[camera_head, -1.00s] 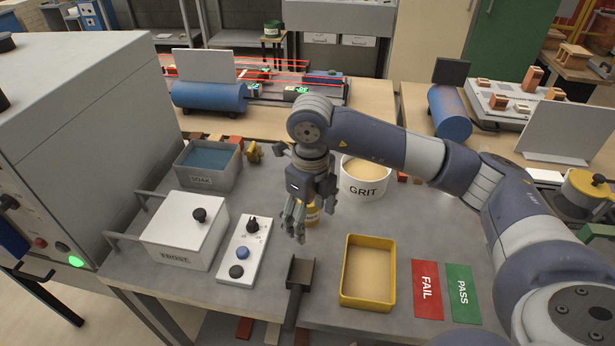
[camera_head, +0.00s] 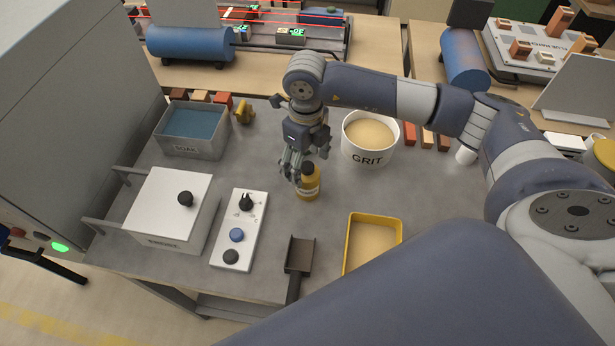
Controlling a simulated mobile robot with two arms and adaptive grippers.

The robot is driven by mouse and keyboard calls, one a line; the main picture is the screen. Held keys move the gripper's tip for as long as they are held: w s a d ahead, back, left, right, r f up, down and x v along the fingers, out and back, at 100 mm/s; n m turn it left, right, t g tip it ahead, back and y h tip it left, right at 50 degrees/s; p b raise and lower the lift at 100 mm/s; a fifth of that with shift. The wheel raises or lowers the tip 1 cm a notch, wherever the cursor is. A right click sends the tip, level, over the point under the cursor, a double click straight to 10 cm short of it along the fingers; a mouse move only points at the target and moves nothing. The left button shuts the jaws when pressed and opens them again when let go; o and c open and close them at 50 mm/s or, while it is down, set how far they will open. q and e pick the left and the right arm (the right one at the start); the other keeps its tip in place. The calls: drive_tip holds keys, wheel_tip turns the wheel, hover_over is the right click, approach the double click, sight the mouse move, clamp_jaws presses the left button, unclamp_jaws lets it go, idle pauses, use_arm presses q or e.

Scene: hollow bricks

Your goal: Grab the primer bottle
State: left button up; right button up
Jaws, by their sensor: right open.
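The primer bottle is most likely the small yellow bottle with a dark cap (camera_head: 309,186), which stands upright on the grey bench in the head view. My right gripper (camera_head: 290,176) points down just left of the bottle and slightly behind it. Its fingers are open and hold nothing. I cannot tell whether a finger touches the bottle. My left gripper is not in view.
The white GRIT tub (camera_head: 348,150) stands behind and right of the bottle. The SOAK bin (camera_head: 194,149), white lidded box (camera_head: 172,210) and knob panel (camera_head: 228,250) are left. A dark scoop-like piece (camera_head: 300,254) and yellow tray (camera_head: 348,232) lie in front.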

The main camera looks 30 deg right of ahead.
sight(307, 176)
drive_tip(key=f+p, duration=0.1)
drive_tip(key=f, duration=0.1)
drive_tip(key=s+f+p, duration=0.1)
drive_tip(key=f, duration=0.1)
drive_tip(key=shift+w+f, duration=0.1)
drive_tip(key=shift+f, duration=0.35)
drive_tip(key=shift+c, duration=0.7)
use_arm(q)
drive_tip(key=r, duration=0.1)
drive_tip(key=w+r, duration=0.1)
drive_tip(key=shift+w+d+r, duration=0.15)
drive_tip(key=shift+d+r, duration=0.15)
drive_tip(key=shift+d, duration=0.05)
use_arm(e)
drive_tip(key=c, duration=1.2)
